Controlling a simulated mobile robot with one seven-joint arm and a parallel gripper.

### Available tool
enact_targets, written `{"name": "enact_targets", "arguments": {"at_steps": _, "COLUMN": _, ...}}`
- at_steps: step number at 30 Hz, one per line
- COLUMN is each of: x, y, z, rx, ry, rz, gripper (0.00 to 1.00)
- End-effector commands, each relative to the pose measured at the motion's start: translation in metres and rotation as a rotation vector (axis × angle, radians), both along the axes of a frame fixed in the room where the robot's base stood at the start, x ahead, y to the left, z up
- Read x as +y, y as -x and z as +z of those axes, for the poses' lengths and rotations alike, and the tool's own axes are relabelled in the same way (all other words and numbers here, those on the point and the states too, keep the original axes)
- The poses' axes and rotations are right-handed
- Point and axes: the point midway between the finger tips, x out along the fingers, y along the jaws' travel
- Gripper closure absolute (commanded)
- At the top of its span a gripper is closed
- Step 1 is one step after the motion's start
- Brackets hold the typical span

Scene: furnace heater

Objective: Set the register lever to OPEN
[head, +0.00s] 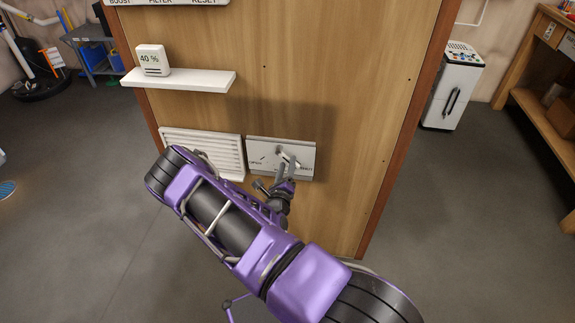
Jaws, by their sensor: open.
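The register lever (284,152) is a small pale handle on a grey plate (308,150) low on the wooden panel. Small lettering sits at the plate's left and right; the left word looks like OPEN, and the right one is hard to read. The lever's exact angle is partly hidden by my gripper. My gripper (286,164) is open, with its fingertips at the lever in this view. I cannot tell whether they touch it. The white louvred register (205,148) is mounted just left of the plate, its lower part hidden by my arm.
A white shelf (180,80) juts from the panel above the register and holds a small white box reading 40 % (152,60). A white cabinet (455,85) and a wooden bench (535,60) stand at the right. Grey floor is clear on both sides.

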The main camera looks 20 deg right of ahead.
Motion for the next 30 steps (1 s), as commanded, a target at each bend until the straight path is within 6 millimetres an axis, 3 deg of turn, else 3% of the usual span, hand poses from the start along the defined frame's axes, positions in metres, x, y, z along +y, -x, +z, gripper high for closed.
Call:
{"name": "enact_targets", "arguments": {"at_steps": 12, "x": -0.0066, "y": -0.0093, "z": 0.0006, "rx": 0.0, "ry": 0.001, "rz": -0.001, "gripper": 0.5}}
{"name": "enact_targets", "arguments": {"at_steps": 14, "x": -0.0065, "y": -0.0092, "z": 0.0005, "rx": 0.0, "ry": 0.001, "rz": -0.001, "gripper": 0.57}}
{"name": "enact_targets", "arguments": {"at_steps": 21, "x": -0.0064, "y": -0.0091, "z": 0.0005, "rx": 0.0, "ry": 0.001, "rz": -0.001, "gripper": 1.0}}
{"name": "enact_targets", "arguments": {"at_steps": 30, "x": -0.0063, "y": -0.0089, "z": 0.0003, "rx": 0.001, "ry": 0.001, "rz": 0.0, "gripper": 1.0}}
